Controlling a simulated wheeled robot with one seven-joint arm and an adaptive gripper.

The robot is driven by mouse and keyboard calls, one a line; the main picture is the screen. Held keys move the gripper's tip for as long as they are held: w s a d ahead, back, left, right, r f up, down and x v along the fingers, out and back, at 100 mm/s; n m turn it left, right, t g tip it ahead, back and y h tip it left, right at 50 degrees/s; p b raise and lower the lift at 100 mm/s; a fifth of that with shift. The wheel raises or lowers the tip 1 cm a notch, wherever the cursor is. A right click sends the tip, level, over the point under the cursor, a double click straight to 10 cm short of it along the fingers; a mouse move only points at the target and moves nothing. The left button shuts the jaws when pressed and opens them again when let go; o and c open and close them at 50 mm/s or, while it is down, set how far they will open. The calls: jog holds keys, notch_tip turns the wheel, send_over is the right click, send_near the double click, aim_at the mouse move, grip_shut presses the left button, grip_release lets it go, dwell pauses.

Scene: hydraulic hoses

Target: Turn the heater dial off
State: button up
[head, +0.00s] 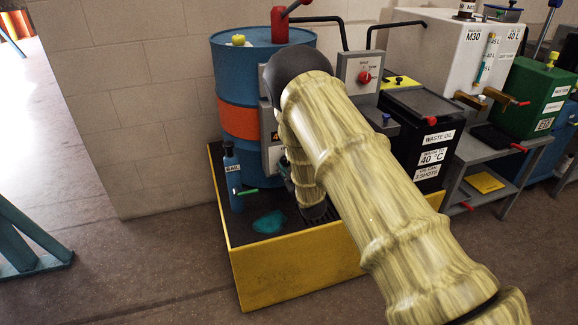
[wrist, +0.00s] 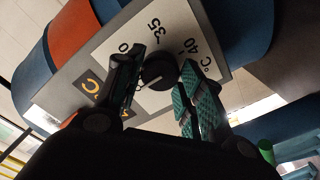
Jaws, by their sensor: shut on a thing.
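The heater dial (wrist: 159,71) is a round black knob on a white scale plate (wrist: 185,30), tilted in the wrist view. The scale shows 0, 35 and 40 °C; the dial's pointer is too small and dark to read surely. My gripper (wrist: 163,69) has one finger on each side of the knob and is shut on it. In the head view the grey heater box (head: 269,146) sits on the front of the blue drum (head: 250,66) with an orange band. My arm hides the dial and most of my gripper there.
The drum stands in a yellow-walled tray (head: 290,268), with a blue bottle (head: 232,178) and teal patch (head: 269,222) at left. A grey box with a red knob (head: 364,77) and a black waste oil bin (head: 433,155) stand right.

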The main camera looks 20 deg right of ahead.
jog(key=shift+s+d+f, duration=0.1)
jog(key=shift+f, duration=0.05)
jog(key=o, duration=0.9)
jog(key=shift+o, duration=0.6)
jog(key=s, duration=1.2)
jog(key=shift+d, duration=0.15)
